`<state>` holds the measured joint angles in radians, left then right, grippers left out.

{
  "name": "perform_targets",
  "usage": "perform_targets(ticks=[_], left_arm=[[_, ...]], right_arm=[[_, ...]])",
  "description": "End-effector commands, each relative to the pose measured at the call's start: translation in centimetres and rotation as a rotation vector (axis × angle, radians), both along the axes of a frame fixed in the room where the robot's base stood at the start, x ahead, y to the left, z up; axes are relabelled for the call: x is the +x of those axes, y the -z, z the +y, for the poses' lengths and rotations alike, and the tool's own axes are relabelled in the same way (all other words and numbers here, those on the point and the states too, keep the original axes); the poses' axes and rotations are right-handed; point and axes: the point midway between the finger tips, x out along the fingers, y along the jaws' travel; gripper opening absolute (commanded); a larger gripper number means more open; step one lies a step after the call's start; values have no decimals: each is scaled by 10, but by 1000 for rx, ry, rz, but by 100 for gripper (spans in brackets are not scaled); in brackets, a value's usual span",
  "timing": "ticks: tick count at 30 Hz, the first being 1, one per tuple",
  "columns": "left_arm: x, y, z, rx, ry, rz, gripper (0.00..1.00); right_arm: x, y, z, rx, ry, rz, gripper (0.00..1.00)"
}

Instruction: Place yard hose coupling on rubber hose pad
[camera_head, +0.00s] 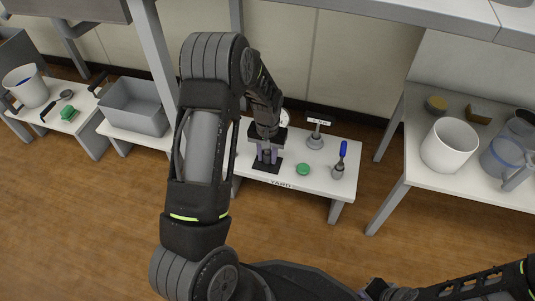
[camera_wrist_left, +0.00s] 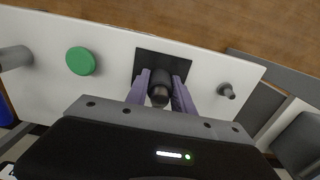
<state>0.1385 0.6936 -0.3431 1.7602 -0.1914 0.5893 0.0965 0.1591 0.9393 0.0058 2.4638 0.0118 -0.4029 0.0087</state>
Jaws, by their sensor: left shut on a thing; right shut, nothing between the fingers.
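My left gripper (camera_head: 267,158) points down over the yard bench. Its two purple-grey fingers (camera_wrist_left: 159,95) are shut on a dark cylindrical piece, which looks like the yard hose coupling (camera_wrist_left: 159,88). A flat black square, the rubber hose pad (camera_wrist_left: 179,66), lies on the white bench under the coupling; it also shows in the head view (camera_head: 264,168). The coupling appears over the pad's area; whether it touches the pad I cannot tell. The fingers hide part of both. My right gripper (camera_head: 385,291) is shut and empty at the bottom edge of the head view, away from the bench.
On the yard bench (camera_head: 322,187) are a green disc (camera_head: 303,169), a blue-handled tool (camera_head: 341,158) and a grey stand with a small sign (camera_head: 316,136). A grey bin (camera_head: 135,107) stands to the left. A white bucket (camera_head: 449,145) stands on the right table.

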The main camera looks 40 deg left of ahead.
Motion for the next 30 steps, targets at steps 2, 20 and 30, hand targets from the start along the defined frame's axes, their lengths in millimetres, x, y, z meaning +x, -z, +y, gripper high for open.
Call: perform_targets(ticks=[2, 20, 30], left_arm=[[0, 2, 0, 0, 0, -1, 0], [0, 5, 0, 0, 0, 0, 0], [0, 12, 0, 0, 0, -1, 0]], right_arm=[[0, 2, 0, 0, 0, -1, 0], [0, 4, 0, 0, 0, -1, 0], [0, 8, 0, 0, 0, -1, 0]])
